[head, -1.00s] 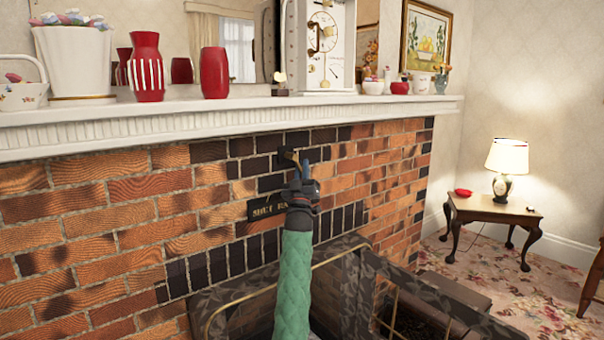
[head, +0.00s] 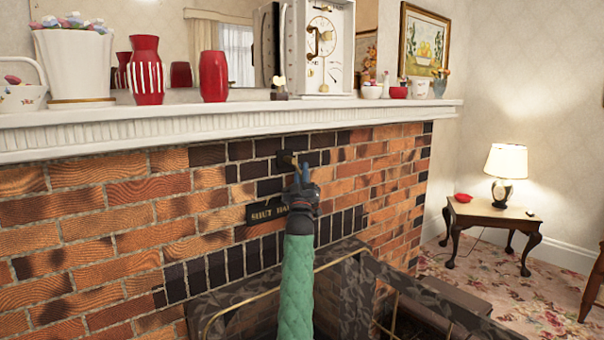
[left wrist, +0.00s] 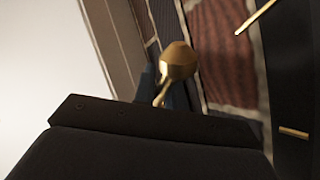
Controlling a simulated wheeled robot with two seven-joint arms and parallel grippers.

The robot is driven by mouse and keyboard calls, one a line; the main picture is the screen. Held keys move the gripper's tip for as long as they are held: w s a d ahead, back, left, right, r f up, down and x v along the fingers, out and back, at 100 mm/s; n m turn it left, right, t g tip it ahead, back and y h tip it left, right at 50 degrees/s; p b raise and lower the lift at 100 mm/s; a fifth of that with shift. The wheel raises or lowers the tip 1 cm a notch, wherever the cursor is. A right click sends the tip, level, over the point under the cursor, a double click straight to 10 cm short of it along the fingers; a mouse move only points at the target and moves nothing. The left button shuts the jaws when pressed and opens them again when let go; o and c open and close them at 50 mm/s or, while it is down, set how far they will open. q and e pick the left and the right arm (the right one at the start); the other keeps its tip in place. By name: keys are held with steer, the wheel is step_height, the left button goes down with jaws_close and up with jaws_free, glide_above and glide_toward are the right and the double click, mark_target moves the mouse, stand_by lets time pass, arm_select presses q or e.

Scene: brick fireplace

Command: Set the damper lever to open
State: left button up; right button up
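The damper lever's dark mount (head: 286,160) is on the brick front under the mantel in the head view, with a small brass part showing. The lever's brass knob and thin stem (left wrist: 178,62) show close up in the left wrist view. A dark label plate (head: 263,211) below the mount reads "SHUT" and more lettering hidden by my arm. My left gripper (head: 304,172) is raised at the lever, its blue fingertips just right of the mount. The gripper's dark body hides much of the fingers in the wrist view, so I cannot tell whether they grip the stem. My right gripper is out of view.
The white mantel (head: 200,122) juts out above the lever and carries vases, a clock (head: 323,45) and small pots. A dark fire screen with brass trim (head: 345,290) stands below my arm. A side table with a lamp (head: 495,212) is at the right.

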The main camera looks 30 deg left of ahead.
arm_select(q)
steer(key=o, duration=0.3)
steer(key=shift+s+f, duration=0.1)
steer(key=shift+v, duration=3.8)
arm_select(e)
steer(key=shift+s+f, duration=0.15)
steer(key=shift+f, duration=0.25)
